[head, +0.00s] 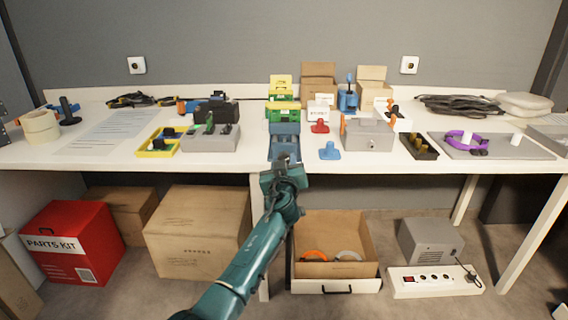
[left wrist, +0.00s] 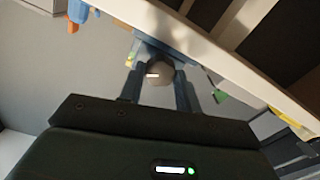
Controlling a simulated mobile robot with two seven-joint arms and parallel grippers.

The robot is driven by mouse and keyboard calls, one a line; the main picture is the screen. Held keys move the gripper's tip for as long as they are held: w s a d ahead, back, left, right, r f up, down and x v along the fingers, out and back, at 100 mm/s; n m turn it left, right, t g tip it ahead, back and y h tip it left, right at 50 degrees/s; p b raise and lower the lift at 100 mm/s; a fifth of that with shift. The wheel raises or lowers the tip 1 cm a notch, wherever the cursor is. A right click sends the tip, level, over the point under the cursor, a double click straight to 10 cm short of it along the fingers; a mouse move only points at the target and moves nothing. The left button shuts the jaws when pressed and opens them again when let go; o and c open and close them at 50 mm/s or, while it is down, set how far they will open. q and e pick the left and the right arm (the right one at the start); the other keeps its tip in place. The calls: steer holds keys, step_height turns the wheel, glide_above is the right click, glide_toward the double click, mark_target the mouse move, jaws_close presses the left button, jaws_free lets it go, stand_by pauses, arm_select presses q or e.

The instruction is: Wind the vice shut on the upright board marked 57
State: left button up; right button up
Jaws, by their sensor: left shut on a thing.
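The blue vice (head: 285,136) stands at the front edge of the table, in line with my left arm. Green and yellow upright pieces (head: 283,108) show just behind it. I cannot read a 57 on any of them. My left gripper (head: 284,168) is in front of the vice at the table edge. In the left wrist view its two fingers (left wrist: 157,88) are on either side of a round grey knob (left wrist: 160,72), with a blue part of the vice (left wrist: 158,46) beyond. The gripper is shut on this knob. My right gripper is not in view.
A grey box with orange clips (head: 368,135), a blue knobbed piece (head: 330,151) and a red one (head: 320,127) stand right of the vice. Grey and yellow trays (head: 211,139) are to the left. An open carton (head: 334,240) sits below the table.

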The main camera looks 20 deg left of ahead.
arm_select(q)
steer(key=shift+c, duration=0.8)
steer(key=shift+m, duration=0.3)
